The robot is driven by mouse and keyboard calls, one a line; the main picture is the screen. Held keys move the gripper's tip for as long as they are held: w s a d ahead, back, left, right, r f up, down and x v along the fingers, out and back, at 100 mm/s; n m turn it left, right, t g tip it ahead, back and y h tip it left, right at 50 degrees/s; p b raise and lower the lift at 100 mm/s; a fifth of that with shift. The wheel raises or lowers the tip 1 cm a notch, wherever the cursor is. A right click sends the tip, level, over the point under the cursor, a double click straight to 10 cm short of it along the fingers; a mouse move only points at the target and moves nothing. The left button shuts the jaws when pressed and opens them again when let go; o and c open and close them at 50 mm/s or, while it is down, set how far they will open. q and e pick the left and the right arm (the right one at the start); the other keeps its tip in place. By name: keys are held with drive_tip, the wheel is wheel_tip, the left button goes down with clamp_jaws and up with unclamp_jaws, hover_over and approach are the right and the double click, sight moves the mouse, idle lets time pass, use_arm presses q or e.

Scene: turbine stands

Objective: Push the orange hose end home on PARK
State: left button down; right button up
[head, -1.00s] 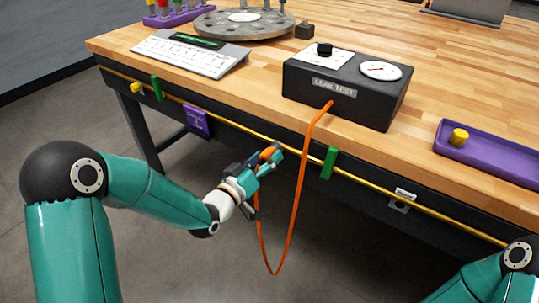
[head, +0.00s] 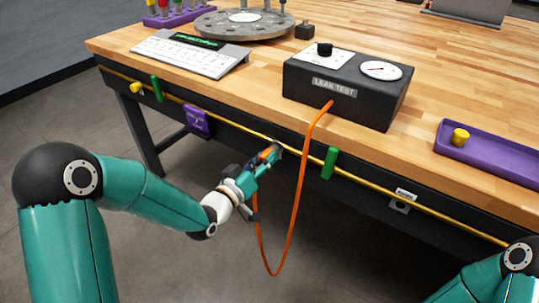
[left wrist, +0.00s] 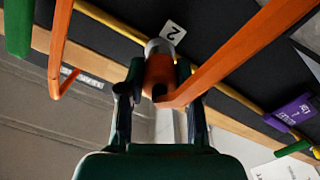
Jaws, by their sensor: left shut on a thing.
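My left gripper (head: 268,156) is shut on the orange hose end (left wrist: 159,72) at the bench's dark front face. In the left wrist view the left gripper (left wrist: 158,82) has a finger on each side of it. A grey round fitting (left wrist: 158,46) is at the hose end's tip, beside a white label marked 2 (left wrist: 172,32). I cannot tell how deep the hose end sits in it. The orange hose (head: 298,190) hangs in a loop from the LEAK TEST box (head: 335,100). I cannot read PARK anywhere. My right gripper is out of view.
A yellow rail (head: 370,182) runs along the bench front, with green brackets (head: 329,162) and a purple holder (head: 197,121). A grey plate (head: 402,199) is farther right. A purple tray (head: 495,160), a keyboard-like unit (head: 190,53) and a round plate (head: 215,24) are on the wooden top.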

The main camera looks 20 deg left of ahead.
sight(262, 162)
use_arm(q)
drive_tip(key=shift+s+a, duration=0.15)
drive_tip(key=shift+s, duration=0.2)
drive_tip(key=shift+b+v, duration=0.7)
drive_tip(key=shift+v, duration=0.7)
drive_tip(key=shift+f, duration=0.1)
